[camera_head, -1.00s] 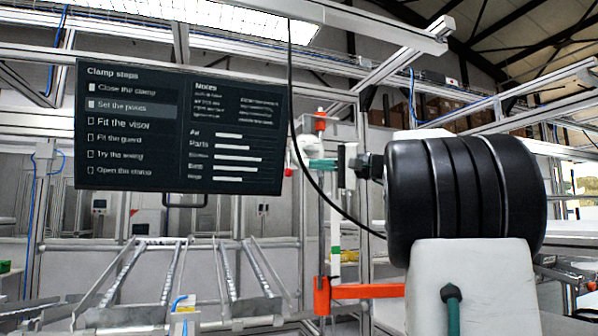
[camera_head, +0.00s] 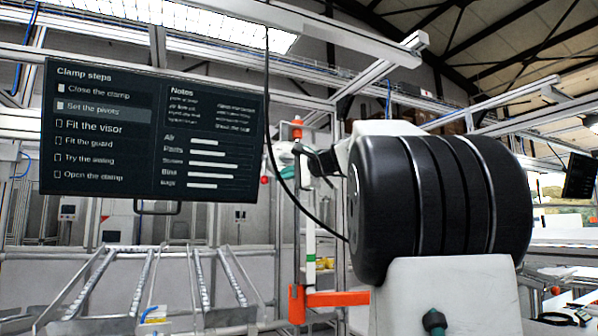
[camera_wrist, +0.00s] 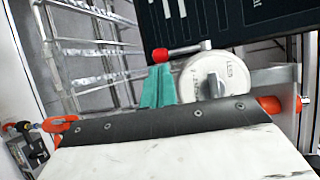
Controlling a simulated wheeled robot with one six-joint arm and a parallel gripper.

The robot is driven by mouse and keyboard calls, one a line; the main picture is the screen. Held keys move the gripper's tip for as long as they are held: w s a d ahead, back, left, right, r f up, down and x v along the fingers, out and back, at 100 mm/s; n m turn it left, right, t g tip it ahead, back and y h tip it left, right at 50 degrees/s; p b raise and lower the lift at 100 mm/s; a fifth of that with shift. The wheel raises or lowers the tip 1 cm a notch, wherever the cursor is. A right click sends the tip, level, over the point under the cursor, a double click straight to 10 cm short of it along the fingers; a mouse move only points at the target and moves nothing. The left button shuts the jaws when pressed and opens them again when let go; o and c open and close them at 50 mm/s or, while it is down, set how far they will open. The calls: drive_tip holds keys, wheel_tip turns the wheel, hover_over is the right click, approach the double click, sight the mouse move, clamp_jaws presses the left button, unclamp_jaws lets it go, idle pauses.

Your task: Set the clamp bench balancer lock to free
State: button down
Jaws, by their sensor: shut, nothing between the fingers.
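The balancer (camera_wrist: 215,80) is a pale round drum in the wrist view, with a raised grip on its face and small lettering too blurred to read. A light lever with a red ball end (camera_wrist: 160,55) lies across its upper left, ball to the left. My gripper's teal fingers (camera_wrist: 158,82) are together and empty, left of the drum and just below the red ball. I cannot tell whether they touch the lever. The red ball (camera_head: 265,181) shows just below left.
A dark screen (camera_head: 150,130) listing clamp steps hangs at left. A black cable (camera_head: 280,170) runs down close to my gripper. An orange bracket (camera_head: 335,298) on an upright post stands below it. Metal rails (camera_head: 150,285) fill the lower left.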

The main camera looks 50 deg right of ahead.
drive_tip(key=shift+w+f, duration=0.2)
drive_tip(key=shift+w, duration=1.55)
drive_tip(key=shift+w+d+f, duration=0.1)
drive_tip(key=shift+w+f, duration=0.05)
drive_tip(key=shift+w, duration=0.45)
drive_tip(key=shift+f, duration=0.1)
drive_tip(key=s, duration=0.3)
drive_tip(key=shift+s+a+r, duration=0.2)
drive_tip(key=shift+s+a, duration=0.1)
approach(267, 180)
drive_tip(key=s, duration=0.6)
drive_tip(key=shift+d+f, duration=0.2)
drive_tip(key=shift+f, duration=0.2)
